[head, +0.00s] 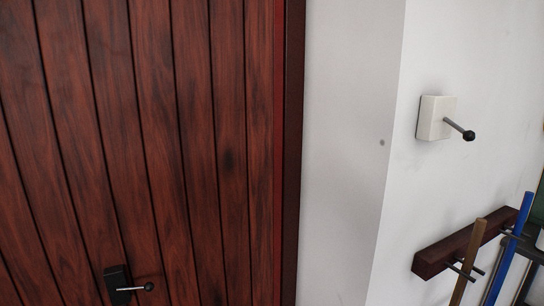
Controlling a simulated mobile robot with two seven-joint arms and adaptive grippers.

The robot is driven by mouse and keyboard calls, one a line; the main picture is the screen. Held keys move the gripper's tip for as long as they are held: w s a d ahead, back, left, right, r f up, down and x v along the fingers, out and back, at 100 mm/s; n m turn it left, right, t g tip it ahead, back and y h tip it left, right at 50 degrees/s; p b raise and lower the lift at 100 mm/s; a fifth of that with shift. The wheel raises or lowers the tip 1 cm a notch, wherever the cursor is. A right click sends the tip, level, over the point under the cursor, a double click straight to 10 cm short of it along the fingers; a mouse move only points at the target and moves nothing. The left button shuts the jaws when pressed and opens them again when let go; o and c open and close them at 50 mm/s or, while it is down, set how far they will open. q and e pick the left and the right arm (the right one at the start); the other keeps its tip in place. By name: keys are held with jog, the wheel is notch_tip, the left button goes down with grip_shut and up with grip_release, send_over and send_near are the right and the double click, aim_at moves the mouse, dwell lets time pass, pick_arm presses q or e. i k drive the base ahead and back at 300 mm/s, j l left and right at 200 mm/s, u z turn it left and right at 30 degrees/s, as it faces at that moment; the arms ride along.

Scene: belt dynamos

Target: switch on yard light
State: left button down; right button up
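A white switch box (431,118) is mounted on the white wall at the upper right of the head view. A thin metal lever (454,126) with a black ball end (469,135) sticks out of it, pointing right and slightly down. No yard light shows, and I cannot tell from the box whether it is on or off. Neither of my grippers is in view.
A reddish-brown plank door (150,130) fills the left, with a black handle plate and lever (118,284) low down. Below the switch box, a dark wooden rack (440,254) holds a brown pole (468,262) and a blue pole (510,250). The wall around the box is clear.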

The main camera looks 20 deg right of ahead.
aim_at(468, 135)
jog(key=z, duration=1.75)
